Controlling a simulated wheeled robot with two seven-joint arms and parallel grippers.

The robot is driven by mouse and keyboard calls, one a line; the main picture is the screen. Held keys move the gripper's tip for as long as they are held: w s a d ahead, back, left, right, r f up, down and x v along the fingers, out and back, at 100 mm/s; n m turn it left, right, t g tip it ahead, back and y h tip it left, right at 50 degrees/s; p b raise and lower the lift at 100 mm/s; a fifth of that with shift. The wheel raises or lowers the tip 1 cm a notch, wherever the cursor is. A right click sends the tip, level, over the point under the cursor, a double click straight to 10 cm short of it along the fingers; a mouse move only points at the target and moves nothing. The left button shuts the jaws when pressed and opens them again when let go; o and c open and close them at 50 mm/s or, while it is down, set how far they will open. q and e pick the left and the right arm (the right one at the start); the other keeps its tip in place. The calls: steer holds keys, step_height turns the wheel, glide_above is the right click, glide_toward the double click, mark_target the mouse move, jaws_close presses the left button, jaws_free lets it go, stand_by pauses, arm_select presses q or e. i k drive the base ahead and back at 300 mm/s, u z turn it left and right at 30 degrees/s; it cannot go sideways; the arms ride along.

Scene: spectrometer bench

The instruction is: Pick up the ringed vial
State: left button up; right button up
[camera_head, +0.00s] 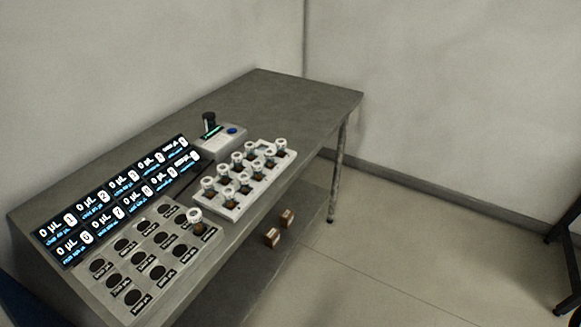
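Several small amber vials with white caps stand upright in a white rack (233,211) on the grey bench. One more white-capped vial (197,222) stands apart from them, in the top right hole of a grey holder plate (119,246). The other holes of that plate look dark and empty, with small labels beside them. I cannot tell at this size which vial carries a ring. Neither of my grippers is in view.
Behind the plate is a display panel (75,228) with numbered "µL" readouts.

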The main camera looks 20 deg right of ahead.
mark_target(281, 143)
steer(key=u, duration=0.05)
steer(key=k, duration=0.8)
steer(key=z, duration=1)
steer(key=i, duration=1.9)
steer(key=u, duration=0.95)
